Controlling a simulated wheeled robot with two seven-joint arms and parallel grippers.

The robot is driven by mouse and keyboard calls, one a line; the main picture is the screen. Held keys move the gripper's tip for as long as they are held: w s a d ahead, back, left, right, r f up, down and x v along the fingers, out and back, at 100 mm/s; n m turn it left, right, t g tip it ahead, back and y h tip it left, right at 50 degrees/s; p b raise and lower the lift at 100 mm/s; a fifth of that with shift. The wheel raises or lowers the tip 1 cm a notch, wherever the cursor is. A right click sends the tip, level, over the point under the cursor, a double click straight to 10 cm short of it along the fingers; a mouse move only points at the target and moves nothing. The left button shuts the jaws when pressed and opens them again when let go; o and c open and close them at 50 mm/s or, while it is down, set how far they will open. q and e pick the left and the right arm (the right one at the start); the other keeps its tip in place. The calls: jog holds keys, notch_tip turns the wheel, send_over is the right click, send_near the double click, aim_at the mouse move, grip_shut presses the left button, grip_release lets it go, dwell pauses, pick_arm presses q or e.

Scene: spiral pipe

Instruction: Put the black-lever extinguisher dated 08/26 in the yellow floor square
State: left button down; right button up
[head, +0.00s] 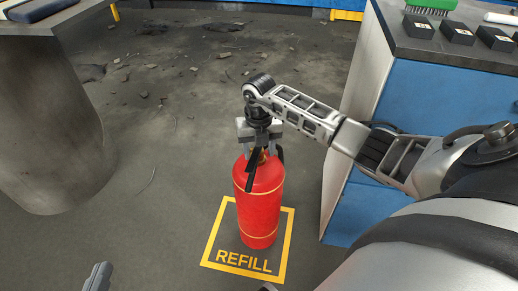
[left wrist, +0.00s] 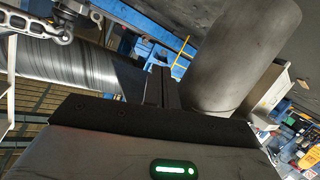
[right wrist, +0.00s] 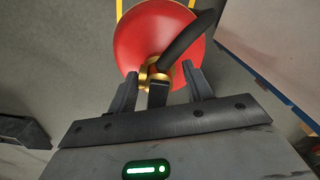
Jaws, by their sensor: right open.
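A red extinguisher (head: 259,205) with a black lever and hose stands upright within the yellow floor square (head: 285,262) marked REFILL, as far as I can tell resting on the floor. No date is readable on it. My right gripper (head: 259,138) is above it, fingers pointing down at its top. In the right wrist view the open fingers (right wrist: 160,88) are on either side of the black lever and brass neck (right wrist: 157,72), with the red body (right wrist: 135,45) beyond. Touch cannot be told. My left gripper (head: 98,278) is low at the left, away from the extinguisher; its fingers (left wrist: 161,85) are together and empty.
A blue cabinet (head: 405,105) with a dark top stands close on the right, under my right arm. A grey-topped table on a thick round column (head: 50,130) is at left. Scattered debris (head: 190,65) lies on the floor behind. The floor left of the square is clear.

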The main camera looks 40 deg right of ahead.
notch_tip(320, 180, up, 4)
jog(key=shift+r+p, duration=0.2)
jog(key=shift+p, duration=0.65)
notch_tip(320, 180, up, 6)
jog(key=shift+r+p, duration=0.15)
jog(key=shift+p, duration=0.8)
pick_arm(q)
jog(key=f+g, duration=0.1)
jog(key=a+f+g+y, duration=0.1)
jog(key=f, duration=0.1)
jog(key=shift+a, duration=0.15)
pick_arm(e)
jog(key=shift+r, duration=0.65)
